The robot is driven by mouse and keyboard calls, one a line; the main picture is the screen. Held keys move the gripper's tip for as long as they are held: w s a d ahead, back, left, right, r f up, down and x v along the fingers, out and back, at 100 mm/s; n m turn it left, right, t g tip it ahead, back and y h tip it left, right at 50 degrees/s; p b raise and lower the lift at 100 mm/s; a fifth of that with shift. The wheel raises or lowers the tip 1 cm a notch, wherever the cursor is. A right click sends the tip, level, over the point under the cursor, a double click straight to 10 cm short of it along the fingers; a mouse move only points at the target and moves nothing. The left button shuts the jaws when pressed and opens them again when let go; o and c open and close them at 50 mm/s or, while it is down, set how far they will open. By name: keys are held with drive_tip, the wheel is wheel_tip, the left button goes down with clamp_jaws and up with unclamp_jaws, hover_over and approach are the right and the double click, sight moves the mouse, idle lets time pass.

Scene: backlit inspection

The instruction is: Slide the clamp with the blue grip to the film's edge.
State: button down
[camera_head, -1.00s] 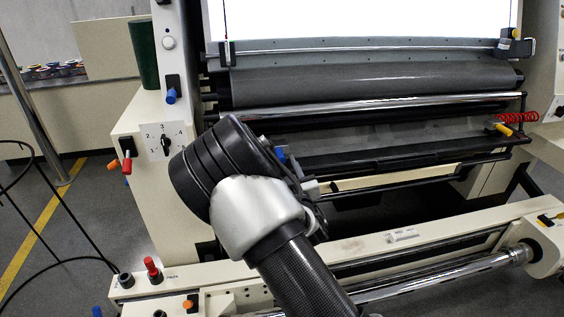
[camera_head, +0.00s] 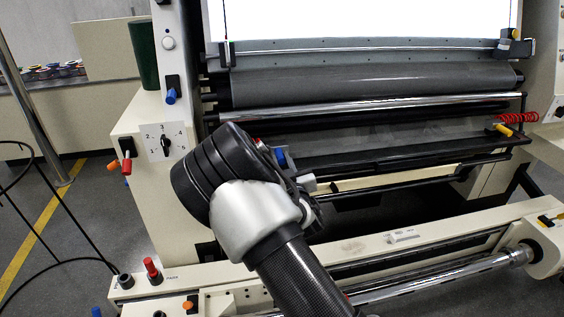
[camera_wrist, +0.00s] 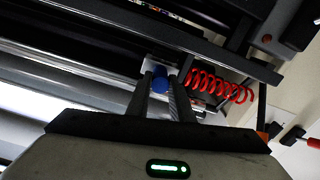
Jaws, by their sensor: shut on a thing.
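The clamp's blue grip (camera_head: 281,158) shows just past my wrist at the left end of the dark bar in the head view. In the wrist view the blue grip (camera_wrist: 160,82) sits between my two fingers. My gripper (camera_wrist: 164,84) is shut on it. My wrist hides most of the clamp and my fingers in the head view. The grey film (camera_head: 385,137) lies along the bar to the right of the grip. Its left edge cannot be made out clearly beside my gripper.
A clamp with a yellow grip (camera_head: 504,130) sits at the bar's right end, beside a red coil (camera_head: 517,117). Another red coil (camera_wrist: 219,86) is close beside my fingers in the wrist view. A chrome roller (camera_head: 385,108) runs behind the bar; a dark rail (camera_head: 420,177) runs in front.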

drive_tip(key=s+a+b, duration=0.2)
drive_tip(key=a, duration=0.7)
drive_tip(key=shift+s+a, duration=0.35)
drive_tip(key=shift+s, duration=0.05)
drive_tip(key=c, duration=1.6)
unclamp_jaws()
drive_tip(key=shift+o, duration=0.2)
drive_tip(key=v, duration=1.7)
drive_tip(key=shift+s, duration=0.25)
drive_tip(key=shift+d+r, duration=0.1)
